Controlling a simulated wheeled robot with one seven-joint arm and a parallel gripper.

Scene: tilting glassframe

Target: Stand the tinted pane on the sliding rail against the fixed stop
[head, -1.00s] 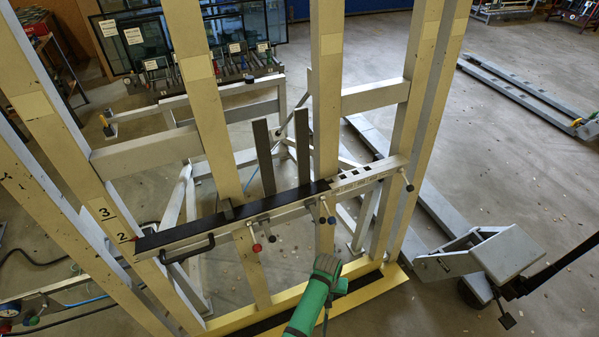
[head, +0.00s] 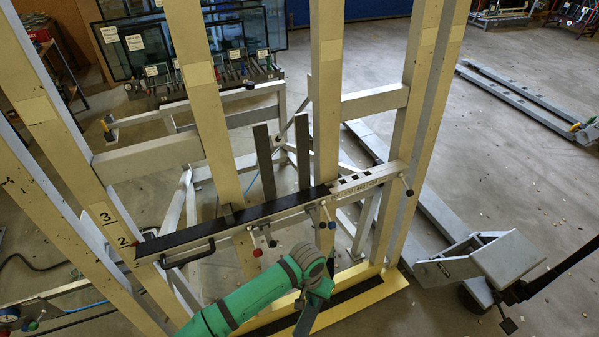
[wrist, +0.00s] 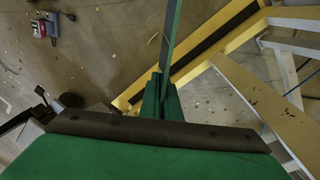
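Several dark glass panes (head: 140,50) stand upright in a rack at the back left; I cannot tell which is the tinted pane. The sliding rail (head: 270,208), grey with a black top strip, lies across the frame's uprights. Two dark upright bars (head: 265,163) rise behind it; I cannot tell what the fixed stop is. My green arm reaches in from the bottom, its end low in front of the rail and apart from it. My gripper (wrist: 168,45) shows in the wrist view as a narrow green form, its fingers not clearly separate. I see no pane at it.
The cream frame's uprights (head: 326,100) stand close ahead, above a yellow base beam (head: 370,290). A grey block on a stand (head: 508,262) is at the right. A long grey floor rail (head: 515,95) lies farther back. Open concrete floor lies between.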

